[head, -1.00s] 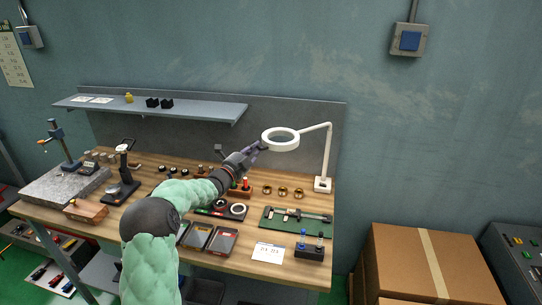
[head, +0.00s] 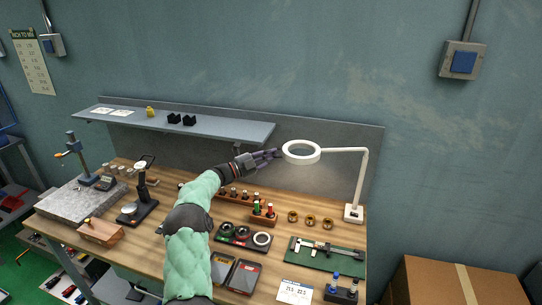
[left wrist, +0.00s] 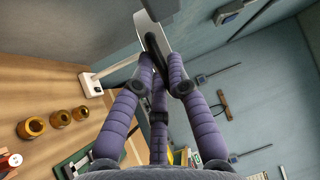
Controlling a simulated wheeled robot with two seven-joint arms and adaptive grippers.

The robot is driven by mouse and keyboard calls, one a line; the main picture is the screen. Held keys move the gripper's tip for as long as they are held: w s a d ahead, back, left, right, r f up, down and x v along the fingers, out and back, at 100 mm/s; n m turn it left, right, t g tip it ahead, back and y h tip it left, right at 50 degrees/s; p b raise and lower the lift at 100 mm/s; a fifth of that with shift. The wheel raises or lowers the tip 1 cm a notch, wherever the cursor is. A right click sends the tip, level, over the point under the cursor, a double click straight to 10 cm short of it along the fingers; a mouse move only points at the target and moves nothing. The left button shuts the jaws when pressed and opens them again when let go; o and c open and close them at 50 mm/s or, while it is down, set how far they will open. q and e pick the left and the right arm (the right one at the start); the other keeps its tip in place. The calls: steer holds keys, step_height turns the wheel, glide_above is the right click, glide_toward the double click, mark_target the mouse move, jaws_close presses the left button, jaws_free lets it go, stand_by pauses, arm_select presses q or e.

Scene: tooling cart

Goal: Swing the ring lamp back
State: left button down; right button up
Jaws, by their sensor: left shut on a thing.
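The white ring lamp (head: 301,152) has a round head on a bent white arm, which rises from a base (head: 354,213) at the right end of the bench. My left gripper (head: 277,154) is at the left edge of the ring head. In the left wrist view its purple fingers (left wrist: 160,78) are closed on the rim of the ring lamp (left wrist: 154,38), seen nearly edge-on. The lamp base also shows in the left wrist view (left wrist: 91,84). My right gripper is in neither view.
A grey shelf (head: 190,128) runs behind my left arm. Under the lamp are several brass rings (head: 309,221), a green mat (head: 322,254) with a caliper, and a red plug-gauge block (head: 264,214). Cardboard boxes (head: 430,282) stand right of the bench.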

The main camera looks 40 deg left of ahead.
arm_select(q)
steer(key=c, duration=1.2)
jaws_free()
steer(key=v, duration=1.2)
